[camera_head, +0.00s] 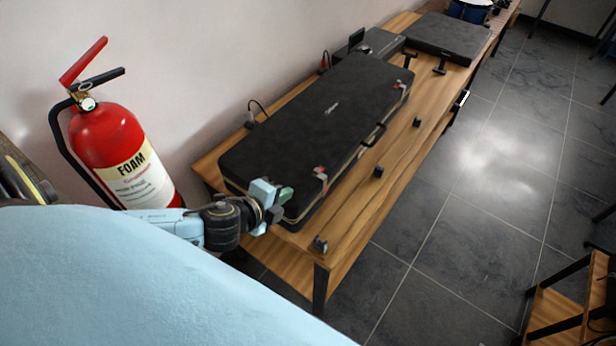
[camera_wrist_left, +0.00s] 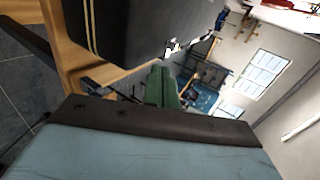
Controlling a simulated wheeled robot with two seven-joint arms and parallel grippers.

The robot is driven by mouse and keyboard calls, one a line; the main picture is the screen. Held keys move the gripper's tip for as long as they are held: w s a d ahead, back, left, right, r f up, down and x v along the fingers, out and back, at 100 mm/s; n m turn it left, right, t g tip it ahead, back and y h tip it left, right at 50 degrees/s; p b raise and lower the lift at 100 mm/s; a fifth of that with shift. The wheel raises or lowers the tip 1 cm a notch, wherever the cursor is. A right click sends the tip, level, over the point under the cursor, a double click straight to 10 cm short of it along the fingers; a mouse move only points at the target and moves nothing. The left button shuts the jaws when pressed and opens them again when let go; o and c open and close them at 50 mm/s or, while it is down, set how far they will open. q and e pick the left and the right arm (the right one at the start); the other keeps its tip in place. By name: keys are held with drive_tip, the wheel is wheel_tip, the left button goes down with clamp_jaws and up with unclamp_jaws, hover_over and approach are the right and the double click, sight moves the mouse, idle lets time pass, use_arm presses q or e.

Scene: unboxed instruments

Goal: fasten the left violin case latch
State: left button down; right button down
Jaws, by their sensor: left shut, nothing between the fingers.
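The long black violin case (camera_head: 315,125) lies closed on the wooden bench, and its dark side also shows in the left wrist view (camera_wrist_left: 130,30). The left latch (camera_head: 320,173), metallic with a red part, is on its front side near the close end; I cannot tell how its catch sits. The right latch (camera_head: 399,86) is farther along that side. My left gripper (camera_head: 286,194) is at the case's near end, left of the left latch and apart from it. Its green fingers (camera_wrist_left: 162,87) are shut and empty. A bright metal latch (camera_wrist_left: 174,47) shows beyond the fingertips. My right gripper is out of view.
The wooden bench (camera_head: 345,225) has several small black blocks, one (camera_head: 379,172) along its front strip. A flat black case (camera_head: 447,36) lies at the far end. A red fire extinguisher (camera_head: 105,140) stands left by the wall.

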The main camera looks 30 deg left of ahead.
sight(316, 171)
use_arm(q)
drive_tip(key=x, duration=0.6)
drive_tip(key=shift+w+f, duration=0.15)
drive_tip(key=shift+w, duration=0.2)
drive_tip(key=shift+w+d, duration=0.1)
drive_tip(key=shift+w, duration=1.75)
drive_tip(key=shift+w, duration=0.15)
drive_tip(key=shift+w+d+p, duration=0.1)
drive_tip(key=shift+w+p, duration=0.2)
drive_tip(key=shift+w, duration=0.75)
drive_tip(key=s, duration=0.1)
drive_tip(key=s+p, duration=0.1)
drive_tip(key=s, duration=0.3)
drive_tip(key=shift+r, duration=0.3)
drive_tip(key=v, duration=0.9)
drive_tip(key=shift+p, duration=0.3)
